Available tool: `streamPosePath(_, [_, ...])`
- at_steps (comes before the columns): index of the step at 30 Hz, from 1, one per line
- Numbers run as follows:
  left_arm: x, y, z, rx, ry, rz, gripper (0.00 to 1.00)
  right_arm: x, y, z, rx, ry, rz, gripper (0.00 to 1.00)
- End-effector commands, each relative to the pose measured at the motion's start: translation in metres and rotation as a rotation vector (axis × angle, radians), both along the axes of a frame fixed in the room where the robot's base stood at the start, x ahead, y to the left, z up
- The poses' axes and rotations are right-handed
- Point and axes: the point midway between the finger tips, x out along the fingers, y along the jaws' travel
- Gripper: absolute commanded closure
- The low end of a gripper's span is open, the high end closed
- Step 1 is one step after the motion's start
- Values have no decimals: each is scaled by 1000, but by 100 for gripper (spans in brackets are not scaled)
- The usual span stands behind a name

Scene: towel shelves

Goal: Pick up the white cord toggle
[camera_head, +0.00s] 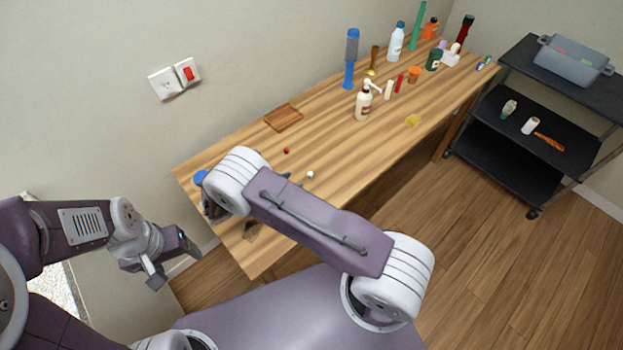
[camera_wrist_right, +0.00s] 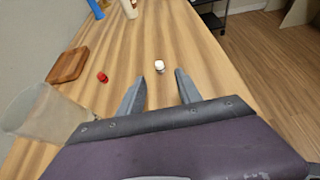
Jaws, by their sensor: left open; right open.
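The white cord toggle (camera_head: 310,174) is a small white piece on the wooden table, just beyond my right arm. In the right wrist view the toggle (camera_wrist_right: 159,66) lies ahead of the fingertips, roughly centred between them and not touched. My right gripper (camera_wrist_right: 161,77) is open and empty. In the head view it is mostly hidden behind my own arm, with only small grey finger parts (camera_head: 290,177) showing. My left gripper (camera_head: 171,264) is open and empty, off the table's near left end.
A small red piece (camera_head: 286,150) and a brown wooden tray (camera_head: 283,117) lie left of the toggle. A translucent beige object (camera_wrist_right: 42,118) is beside my right gripper. Several bottles, including a white pump bottle (camera_head: 363,103), stand farther back. A black cart (camera_head: 508,185) stands right.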

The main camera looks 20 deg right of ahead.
Motion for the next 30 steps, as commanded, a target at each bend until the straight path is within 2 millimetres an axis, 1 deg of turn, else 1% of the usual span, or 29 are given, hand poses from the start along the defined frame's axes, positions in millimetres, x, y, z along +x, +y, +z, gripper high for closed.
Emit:
streamPosePath(4, [0,0,4,0,0,0,28,3,-11,-3,-1,2,-4,59])
streamPosePath(9, [0,0,10,0,0,1,28,10,-33,-14,1,1,-6,59])
streamPosePath(13, [0,0,11,0,0,0,28,13,-38,-18,2,1,-4,59])
streamPosePath(18, [0,0,20,0,0,0,28,22,-64,-32,1,2,-7,59])
streamPosePath(21, [0,0,21,0,0,0,28,26,-74,-39,3,1,-6,59])
streamPosePath(28, [0,0,20,0,0,0,28,28,-77,-41,3,0,-4,59])
streamPosePath(29, [0,0,20,0,0,0,28,28,-77,-41,3,0,-4,61])
streamPosePath(30, [0,0,20,0,0,0,28,28,-77,-41,3,0,-4,73])
